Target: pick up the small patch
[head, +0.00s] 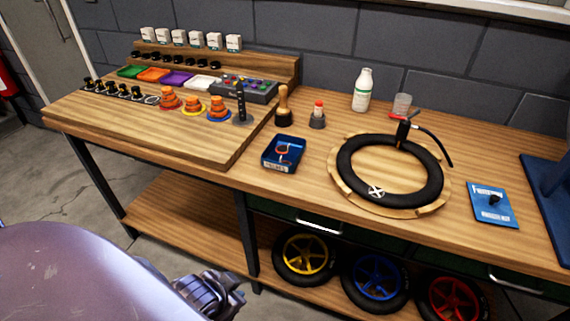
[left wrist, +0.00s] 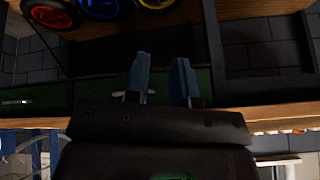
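A dark blue open box (head: 271,163) stands on the bench left of the black inner tube. A small orange-rimmed, pale item lies in it, perhaps a patch; it is too small to tell its size or kind. My left gripper shows in the left wrist view (left wrist: 162,78), its two blue fingers apart with nothing between them. It is clear of the box. In the head view a grey jointed part of mine shows low at the left, in front of the bench; the fingertips cannot be made out there. My right gripper is in neither view.
The black inner tube (head: 350,155), marked with a white cross, lies on a round wooden stand (head: 436,203). A wooden-handled tool (head: 283,105), a red-topped item (head: 318,115) and a white bottle (head: 362,90) stand behind. A blue card (head: 490,212) lies right. Wheels sit below.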

